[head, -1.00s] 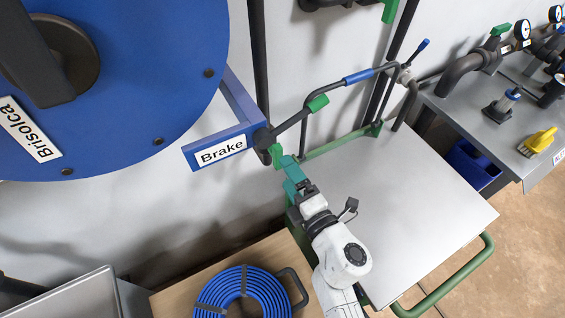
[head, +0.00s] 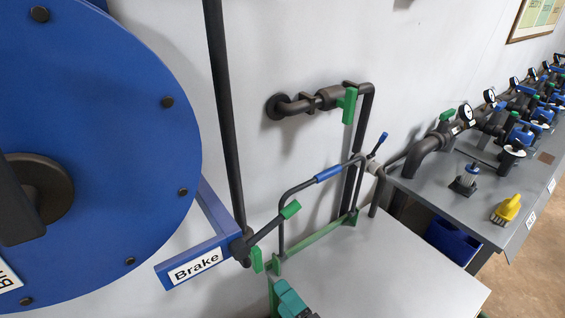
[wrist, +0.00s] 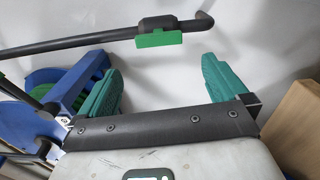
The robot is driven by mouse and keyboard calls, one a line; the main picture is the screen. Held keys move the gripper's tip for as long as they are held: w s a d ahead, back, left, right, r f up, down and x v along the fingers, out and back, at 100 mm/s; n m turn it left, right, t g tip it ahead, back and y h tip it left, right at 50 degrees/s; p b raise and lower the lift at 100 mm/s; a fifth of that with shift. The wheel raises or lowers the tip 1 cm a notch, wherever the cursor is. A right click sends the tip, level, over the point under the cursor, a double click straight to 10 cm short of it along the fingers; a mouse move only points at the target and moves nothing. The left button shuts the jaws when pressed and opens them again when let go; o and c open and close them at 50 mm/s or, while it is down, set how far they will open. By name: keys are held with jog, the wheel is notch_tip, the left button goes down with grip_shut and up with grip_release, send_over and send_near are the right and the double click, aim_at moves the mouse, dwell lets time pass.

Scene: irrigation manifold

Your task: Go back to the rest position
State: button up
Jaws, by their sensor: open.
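My gripper (head: 290,300) shows only in part at the bottom edge of the head view. In the wrist view its two teal fingers (wrist: 162,85) stand wide apart with nothing between them. A dark bar with a green pad (wrist: 158,40) lies beyond the fingertips in the wrist view, apart from them. In the head view, the dark brake lever (head: 265,232) with green ends sits on the blue bracket labelled Brake (head: 196,264). The gripper is below and right of that lever. The rest of my arm is out of the head view.
A large blue reel (head: 95,130) fills the left. A grey-topped cart (head: 400,265) with a green frame stands at the lower right. A bench (head: 440,175) with valves, gauges and a yellow brush (head: 506,209) runs along the right wall. A pipe with a green handle (head: 349,105) is on the wall.

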jog(key=s+d+f+m+g+h, duration=0.1)
jog(key=d+f+m+g+h, duration=0.15)
jog(key=d+m+h, duration=1.65)
jog(key=s+d+f+m+g+y, duration=0.1)
jog(key=s+d, duration=0.1)
jog(key=d, duration=0.1)
jog(key=s+d+f+m+g+y, duration=0.1)
jog(key=s+d+f+g+y, duration=0.1)
jog(key=s+d, duration=0.1)
jog(key=s+d+f+m+g+y, duration=0.1)
jog(key=s+d+f+y, duration=0.1)
jog(key=s+d, duration=0.1)
jog(key=shift+d+g, duration=0.25)
jog(key=s+a+f+m+g+y, duration=0.1)
jog(key=s+m+g+y, duration=0.1)
jog(key=s, duration=0.5)
jog(key=s+a+f+m+g+y, duration=0.1)
jog(key=s+a+m+g, duration=0.1)
jog(key=s+g, duration=0.3)
jog(key=shift+s+f+y, duration=0.3)
jog(key=shift+s+y, duration=0.1)
jog(key=shift+s, duration=0.75)
